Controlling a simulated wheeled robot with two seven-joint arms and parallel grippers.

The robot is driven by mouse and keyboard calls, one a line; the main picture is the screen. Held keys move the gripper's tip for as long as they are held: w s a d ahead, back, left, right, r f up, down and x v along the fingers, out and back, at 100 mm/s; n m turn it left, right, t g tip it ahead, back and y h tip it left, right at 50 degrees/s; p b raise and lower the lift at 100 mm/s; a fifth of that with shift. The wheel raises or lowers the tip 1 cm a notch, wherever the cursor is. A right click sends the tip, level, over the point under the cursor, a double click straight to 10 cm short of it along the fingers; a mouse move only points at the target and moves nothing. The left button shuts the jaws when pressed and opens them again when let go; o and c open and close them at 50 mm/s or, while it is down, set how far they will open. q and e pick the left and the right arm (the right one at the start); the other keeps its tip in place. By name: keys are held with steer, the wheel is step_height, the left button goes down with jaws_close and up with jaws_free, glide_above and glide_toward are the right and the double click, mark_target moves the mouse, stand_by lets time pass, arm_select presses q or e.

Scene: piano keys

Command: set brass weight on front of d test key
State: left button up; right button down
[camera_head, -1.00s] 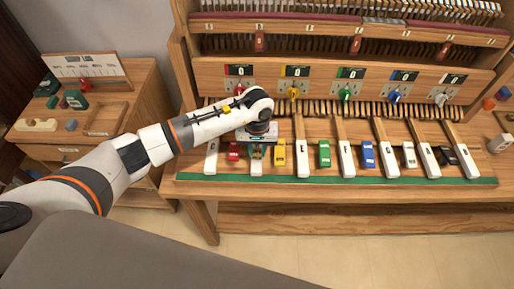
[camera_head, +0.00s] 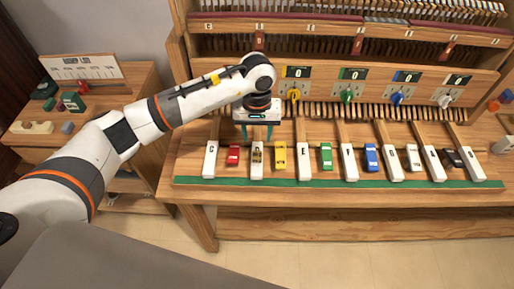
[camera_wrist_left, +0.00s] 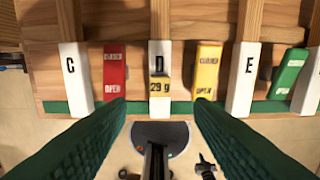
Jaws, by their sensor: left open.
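The white D key (camera_head: 257,170) stands in the row of keys, between the red and yellow blocks. A small brass weight (camera_head: 257,155) marked "29 g" rests on the D key's front part. It also shows in the left wrist view (camera_wrist_left: 160,86), below the letter D (camera_wrist_left: 160,64). My left gripper (camera_head: 257,138) is open and empty, raised above the D key. In the left wrist view its two green fingers (camera_wrist_left: 160,106) stand wide apart, on either side of the weight and not touching it. My right gripper is not in view.
A red block (camera_wrist_left: 114,70) and a yellow block (camera_wrist_left: 207,70) flank the D key, with the C key (camera_wrist_left: 75,75) and E key (camera_wrist_left: 243,80) beyond. A green strip (camera_head: 330,183) runs along the bench's front edge. A side cabinet (camera_head: 110,120) stands left.

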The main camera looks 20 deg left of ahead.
arm_select(q)
step_height(320, 180, up, 4)
steer(key=shift+f+b, duration=0.2)
steer(key=shift+b, duration=0.15)
